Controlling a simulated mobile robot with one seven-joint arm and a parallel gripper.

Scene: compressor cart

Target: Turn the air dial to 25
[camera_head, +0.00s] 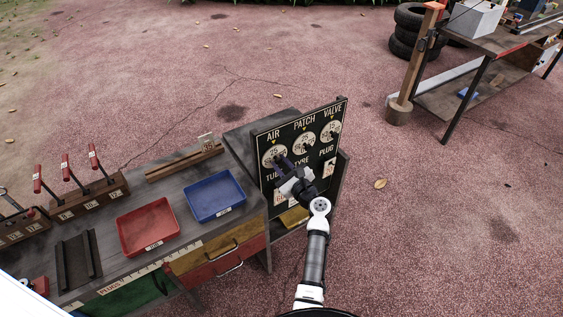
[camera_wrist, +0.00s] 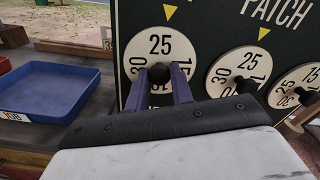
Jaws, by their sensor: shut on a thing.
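The air dial (camera_wrist: 160,43) is a round cream disc with black numbers on a dark panel. It also shows under the word AIR in the head view (camera_head: 267,153). In the wrist view its 25 is at the top, close below the yellow marker (camera_wrist: 170,11) and slightly left of it; 30 is to the left and 15 to the right. My gripper (camera_wrist: 160,84) is shut on the dark round knob (camera_wrist: 159,72) at the dial's middle, one finger on each side. The dial's lower part is hidden by my gripper. The gripper also shows in the head view (camera_head: 284,164).
The patch dial (camera_head: 304,142) and valve dial (camera_head: 331,131) sit to the right on the same panel (camera_head: 286,127). A blue tray (camera_head: 214,195) and red tray (camera_head: 147,227) stand on the cart to the left. Open ground lies right of the panel.

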